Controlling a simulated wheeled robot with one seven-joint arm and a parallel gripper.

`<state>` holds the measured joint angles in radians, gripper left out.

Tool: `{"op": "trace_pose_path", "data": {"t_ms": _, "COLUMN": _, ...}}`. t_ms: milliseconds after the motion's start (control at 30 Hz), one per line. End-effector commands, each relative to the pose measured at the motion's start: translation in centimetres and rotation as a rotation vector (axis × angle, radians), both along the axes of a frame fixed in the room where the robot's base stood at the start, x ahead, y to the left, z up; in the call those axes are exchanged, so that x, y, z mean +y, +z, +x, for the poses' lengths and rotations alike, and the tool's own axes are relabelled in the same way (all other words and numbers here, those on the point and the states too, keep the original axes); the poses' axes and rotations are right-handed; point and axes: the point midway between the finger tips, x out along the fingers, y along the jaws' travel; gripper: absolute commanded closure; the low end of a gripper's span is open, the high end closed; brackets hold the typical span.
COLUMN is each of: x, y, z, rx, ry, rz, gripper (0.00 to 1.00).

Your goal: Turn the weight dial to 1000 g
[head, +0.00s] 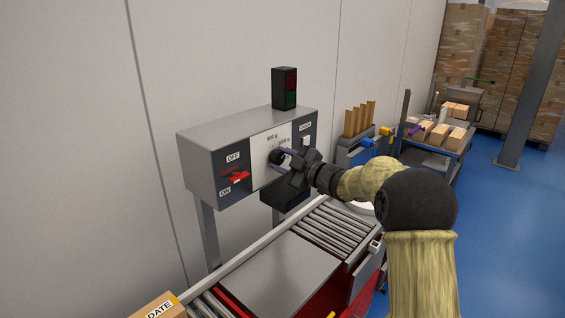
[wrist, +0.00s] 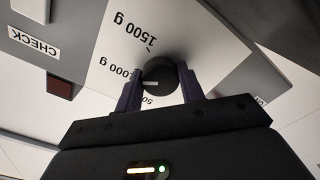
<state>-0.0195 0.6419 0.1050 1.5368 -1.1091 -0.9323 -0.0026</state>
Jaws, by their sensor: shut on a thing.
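The weight dial (wrist: 162,77) is a round black knob with a white pointer mark, on a pale panel of the grey control box (head: 205,150). The dial also shows in the head view (head: 276,157). My gripper (wrist: 160,92) is shut on the dial, one dark finger on each side; it also shows in the head view (head: 284,161). In the wrist view the pointer mark faces left, near the 1000 g label (wrist: 119,69). The left finger covers part of that area, so exact alignment cannot be told. The 1500 g label (wrist: 136,31) is further up, and a label starting with 50 is partly hidden below.
A red ON/OFF switch (head: 238,177) sits left of the dial. A light tower (head: 285,88) with red and green lamps stands on the box. Below runs a roller conveyor (head: 325,228) with a flat metal plate (head: 280,272). A cardboard box (head: 160,308) is at bottom left.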

Motion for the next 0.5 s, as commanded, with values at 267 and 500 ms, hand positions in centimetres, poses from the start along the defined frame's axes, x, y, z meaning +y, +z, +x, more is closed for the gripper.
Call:
{"op": "trace_pose_path", "data": {"t_ms": 267, "x": 0.03, "y": -0.09, "z": -0.02, "rx": 0.003, "ry": 0.001, "rz": 0.0, "gripper": 0.4}}
{"op": "trace_pose_path", "data": {"t_ms": 500, "x": 0.01, "y": -0.06, "z": -0.01, "rx": 0.002, "ry": 0.001, "rz": 0.001, "gripper": 0.4}}
